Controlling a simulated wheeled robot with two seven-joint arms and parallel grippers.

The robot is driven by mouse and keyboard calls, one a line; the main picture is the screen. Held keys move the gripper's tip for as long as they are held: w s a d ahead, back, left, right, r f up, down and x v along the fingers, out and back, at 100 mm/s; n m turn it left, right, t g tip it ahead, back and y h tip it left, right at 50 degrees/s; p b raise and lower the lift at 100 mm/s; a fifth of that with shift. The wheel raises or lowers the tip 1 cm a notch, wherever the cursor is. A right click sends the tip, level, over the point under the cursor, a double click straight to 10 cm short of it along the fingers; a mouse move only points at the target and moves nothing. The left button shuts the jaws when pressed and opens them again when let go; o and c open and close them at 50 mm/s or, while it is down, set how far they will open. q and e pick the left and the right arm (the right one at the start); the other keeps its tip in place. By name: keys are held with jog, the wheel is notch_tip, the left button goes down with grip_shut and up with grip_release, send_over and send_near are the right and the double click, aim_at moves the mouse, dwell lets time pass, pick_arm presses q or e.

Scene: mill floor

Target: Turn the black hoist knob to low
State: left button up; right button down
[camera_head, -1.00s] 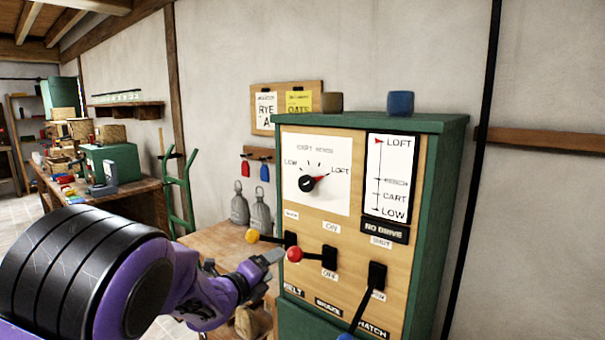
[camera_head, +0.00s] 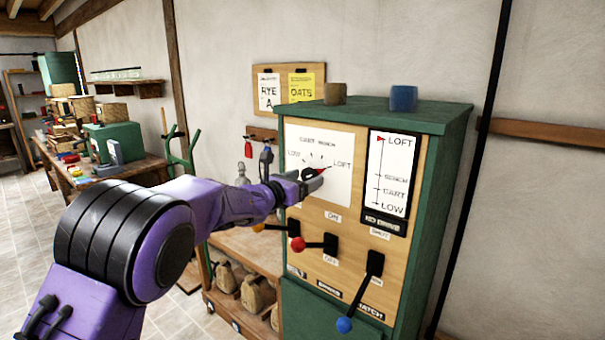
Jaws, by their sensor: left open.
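The black hoist knob (camera_head: 308,171) sits on the white dial plate (camera_head: 333,196) of the green and wood control cabinet. Its red pointer points right, toward LOFT; LOW is marked on the left of the dial. My left gripper (camera_head: 316,179) is open at the knob and covers part of it. I cannot tell whether its fingers touch the knob. On the tall scale (camera_head: 392,172) beside the dial, the red marker stands at LOFT, at the top. My right gripper is not in view.
Below the dial are a yellow-knobbed lever (camera_head: 258,228), a red-knobbed lever (camera_head: 298,243) and a blue-knobbed lever (camera_head: 345,324). Two cups, brown (camera_head: 335,93) and blue (camera_head: 403,98), stand on the cabinet top. A wooden shelf with sacks (camera_head: 254,292) stands left of the cabinet.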

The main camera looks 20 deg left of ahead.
pick_arm(q)
jog(key=c, duration=1)
jog(key=shift+c, duration=0.2)
